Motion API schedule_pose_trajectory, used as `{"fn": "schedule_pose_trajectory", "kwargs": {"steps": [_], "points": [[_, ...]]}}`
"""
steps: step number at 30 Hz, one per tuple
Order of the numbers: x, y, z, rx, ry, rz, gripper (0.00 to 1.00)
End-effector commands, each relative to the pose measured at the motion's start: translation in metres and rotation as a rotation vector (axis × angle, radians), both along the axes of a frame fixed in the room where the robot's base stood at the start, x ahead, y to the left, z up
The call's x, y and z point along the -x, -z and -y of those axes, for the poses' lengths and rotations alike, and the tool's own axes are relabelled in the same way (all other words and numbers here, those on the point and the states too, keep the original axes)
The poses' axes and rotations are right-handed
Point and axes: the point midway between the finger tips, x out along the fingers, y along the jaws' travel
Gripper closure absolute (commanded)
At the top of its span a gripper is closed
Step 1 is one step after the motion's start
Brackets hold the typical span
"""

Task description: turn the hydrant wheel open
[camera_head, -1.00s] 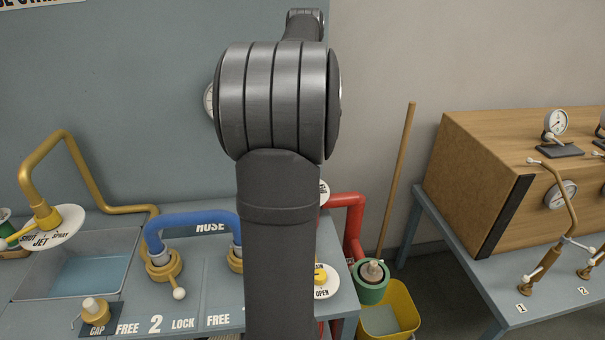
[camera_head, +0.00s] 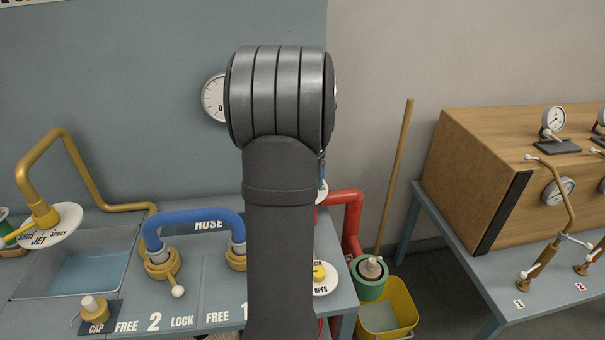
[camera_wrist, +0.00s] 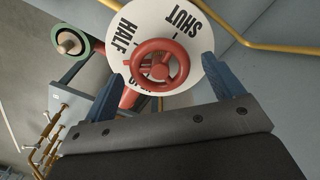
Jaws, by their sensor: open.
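The red hydrant wheel (camera_wrist: 160,66) shows in the wrist view in front of a round white plate (camera_wrist: 182,22) lettered HALF and SHUT. My gripper (camera_wrist: 163,67) is open, with one blue finger on each side of the wheel in the picture. Visible gaps separate both fingers from the rim; I cannot tell whether the tips reach its depth. In the head view my arm hides the wheel and most of the gripper. Only a sliver of the white plate (camera_head: 322,190) shows there, near the red pipe (camera_head: 347,205).
A yellow knob (camera_head: 318,272) on a plate marked OPEN sits low beside my arm. A blue hose pipe (camera_head: 190,217) and a sink (camera_head: 90,270) lie left. A green ring (camera_head: 370,287), yellow bucket (camera_head: 388,318) and wooden pole (camera_head: 395,180) stand right, before another bench.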

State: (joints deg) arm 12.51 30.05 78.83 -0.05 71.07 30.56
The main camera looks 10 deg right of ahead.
Motion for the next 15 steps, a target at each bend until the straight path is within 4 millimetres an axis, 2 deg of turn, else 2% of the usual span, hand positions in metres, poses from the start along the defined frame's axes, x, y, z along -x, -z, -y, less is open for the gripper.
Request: {"fn": "schedule_pose_trajectory", "kwargs": {"steps": [10,11,15], "points": [[-0.0001,0.0047,0.0000,0.001,0.000,0.001,0.14],[-0.0001,0.0047,0.0000,0.001,0.000,0.001,0.18],[-0.0001,0.0045,0.0000,0.001,0.000,0.001,0.45]]}}
